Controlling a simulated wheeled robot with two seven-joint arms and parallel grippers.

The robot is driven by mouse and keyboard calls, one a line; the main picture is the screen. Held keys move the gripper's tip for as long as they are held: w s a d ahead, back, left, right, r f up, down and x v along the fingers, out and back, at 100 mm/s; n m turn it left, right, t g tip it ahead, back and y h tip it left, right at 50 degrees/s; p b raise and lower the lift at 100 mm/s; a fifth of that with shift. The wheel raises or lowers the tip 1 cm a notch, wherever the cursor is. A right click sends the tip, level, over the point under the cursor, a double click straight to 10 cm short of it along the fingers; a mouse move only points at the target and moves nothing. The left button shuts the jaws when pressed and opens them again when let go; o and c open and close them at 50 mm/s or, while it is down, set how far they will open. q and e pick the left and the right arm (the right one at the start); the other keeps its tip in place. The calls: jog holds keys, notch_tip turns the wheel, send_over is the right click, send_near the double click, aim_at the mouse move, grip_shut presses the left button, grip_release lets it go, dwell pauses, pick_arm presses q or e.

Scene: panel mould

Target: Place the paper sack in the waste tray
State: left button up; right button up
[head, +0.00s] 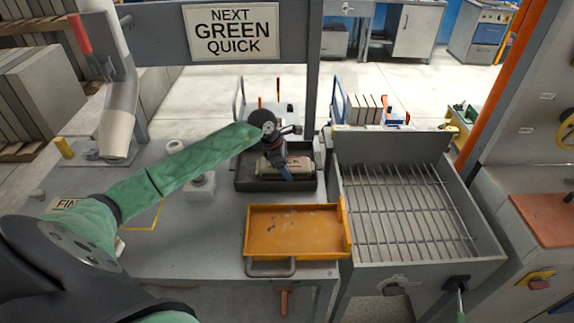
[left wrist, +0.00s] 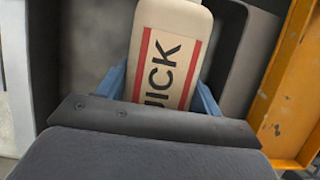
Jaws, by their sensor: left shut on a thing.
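The paper sack (head: 301,164) is beige with a red-edged label and dark letters. It lies at the dark grey tray (head: 250,184) in the middle of the bench. My left gripper (head: 285,172) reaches over this tray with its blue fingers shut on the sack. In the left wrist view the sack (left wrist: 172,42) sits between the blue fingers, with dark tray surface around it. I cannot tell whether the sack touches the tray floor. An orange tray (head: 292,208) lies closer to me and looks empty. Neither tray has a readable waste label. My right gripper is not in view.
A metal box with a bar grate (head: 405,212) stands right of the bench. A white block with a knob (head: 200,186) is left of the dark tray. A grey post (head: 313,70) and a sign (head: 230,32) rise behind. The bench's left front is mostly clear.

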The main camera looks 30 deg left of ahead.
pick_arm(q)
jog(key=shift+f, duration=0.25)
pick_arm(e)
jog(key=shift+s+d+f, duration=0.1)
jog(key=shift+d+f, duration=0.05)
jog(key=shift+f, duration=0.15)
pick_arm(q)
jog(key=shift+f, duration=0.1)
jog(key=o, duration=1.1)
jog(key=shift+c, duration=0.2)
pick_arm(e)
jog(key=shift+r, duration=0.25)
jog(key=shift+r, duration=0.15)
pick_arm(q)
jog(key=p+v, duration=0.1)
jog(key=v, duration=1)
jog(key=shift+p, duration=0.3)
jog(key=shift+s+a+r, duration=0.15)
jog(key=shift+r, duration=0.4)
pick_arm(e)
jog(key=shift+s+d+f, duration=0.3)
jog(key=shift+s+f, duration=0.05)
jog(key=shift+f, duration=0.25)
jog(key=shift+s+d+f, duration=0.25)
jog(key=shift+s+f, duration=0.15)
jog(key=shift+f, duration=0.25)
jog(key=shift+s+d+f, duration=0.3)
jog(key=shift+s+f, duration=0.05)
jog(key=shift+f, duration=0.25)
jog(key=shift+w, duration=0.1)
